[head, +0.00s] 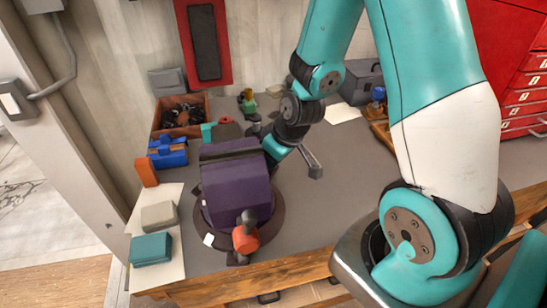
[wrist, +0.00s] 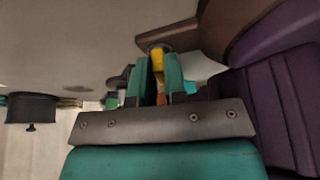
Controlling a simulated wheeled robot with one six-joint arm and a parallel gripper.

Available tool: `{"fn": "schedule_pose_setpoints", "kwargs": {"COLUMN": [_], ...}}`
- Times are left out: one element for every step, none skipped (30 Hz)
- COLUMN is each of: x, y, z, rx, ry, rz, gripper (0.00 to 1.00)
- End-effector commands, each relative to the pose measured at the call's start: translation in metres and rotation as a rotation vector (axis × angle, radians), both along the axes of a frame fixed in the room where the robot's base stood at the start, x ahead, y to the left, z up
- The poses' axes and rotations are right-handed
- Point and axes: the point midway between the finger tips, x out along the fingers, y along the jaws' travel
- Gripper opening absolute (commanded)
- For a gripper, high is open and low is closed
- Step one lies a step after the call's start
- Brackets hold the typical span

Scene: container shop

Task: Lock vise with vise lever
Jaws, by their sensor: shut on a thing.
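The purple vise (head: 236,192) stands on a round brown base at the bench's front left. A dark knob and an orange-red part sit at its front. My gripper (head: 275,150) reaches down behind the vise's right side, its fingertips hidden in the head view. In the wrist view the teal fingers (wrist: 160,78) are close together around a narrow yellow and orange piece, which looks like the vise lever (wrist: 157,64), below a brown tab of the base. The purple vise body (wrist: 270,105) is close by on the right. Most of the lever is hidden by the fingers.
Left of the vise are a blue box (head: 168,152), an orange block (head: 146,172), and beige (head: 159,216) and teal (head: 151,248) blocks on a pale sheet. A brown bin (head: 181,116) stands behind.

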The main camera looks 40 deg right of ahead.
Motion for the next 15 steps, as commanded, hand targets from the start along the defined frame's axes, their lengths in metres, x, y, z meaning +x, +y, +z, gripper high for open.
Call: {"fn": "schedule_pose_setpoints", "kwargs": {"x": [0.0008,0.0008,0.0008,0.0008,0.0007,0.0007,0.0007,0.0007,0.0008,0.0008,0.0008,0.0008,0.0008,0.0009,0.0009], "y": [0.0005,0.0004,0.0004,0.0004,0.0004,0.0004,0.0004,0.0004,0.0005,0.0005,0.0005,0.0005,0.0005,0.0005,0.0005], "z": [0.0015,0.0016,0.0016,0.0016,0.0016,0.0016,0.0016,0.0016,0.0017,0.0017,0.0017,0.0017,0.0017,0.0017,0.0017], "rx": [0.0,0.0,-0.001,0.0,-0.001,0.0,0.0,0.0,0.0,0.0,0.0,0.0,0.0,0.0,0.0], "ry": [-0.004,-0.004,-0.003,-0.003,-0.003,-0.003,-0.004,-0.004,-0.004,-0.004,-0.004,-0.004,-0.004,-0.004,-0.004], "rz": [-0.005,-0.008,-0.012,-0.013,-0.015,-0.016,-0.016,-0.016,-0.016,-0.016,-0.016,-0.015,-0.015,-0.015,-0.015], "gripper": [0.0,0.0,0.0,0.0,0.0,0.0,0.0,0.0,0.0,0.0,0.0,0.0,0.0,0.0,0.17]}}
